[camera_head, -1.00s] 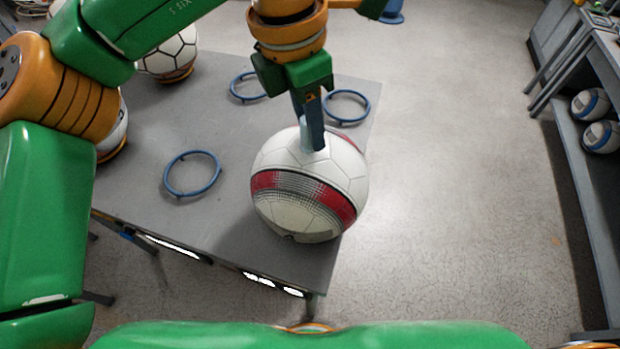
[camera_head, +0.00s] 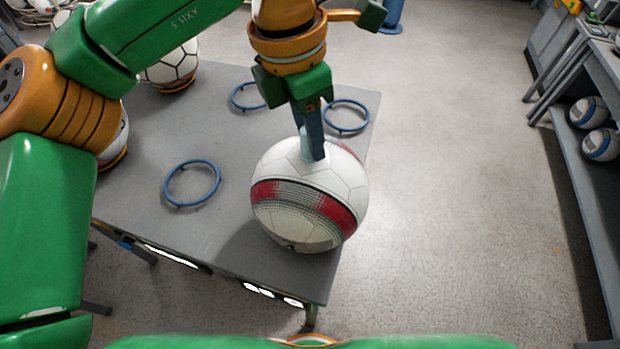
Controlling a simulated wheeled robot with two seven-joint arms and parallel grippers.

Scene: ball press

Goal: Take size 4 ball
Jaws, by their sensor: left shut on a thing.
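A large white ball with a red band and black trim (camera_head: 308,205) is over the front right corner of the grey table (camera_head: 150,190). My left gripper (camera_head: 312,150) points down at the top of the ball and is shut on it, at a small pale part at the top. The exact grip is partly hidden by the fingers. I cannot tell for sure whether the ball's underside touches the table. My right gripper is not in view.
Three blue rings lie on the table: a front one (camera_head: 191,183), a back one (camera_head: 246,96) and a right one (camera_head: 346,117). A black-and-white ball (camera_head: 172,68) stands at the back left. More balls (camera_head: 599,145) sit on the right shelf. The floor between is clear.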

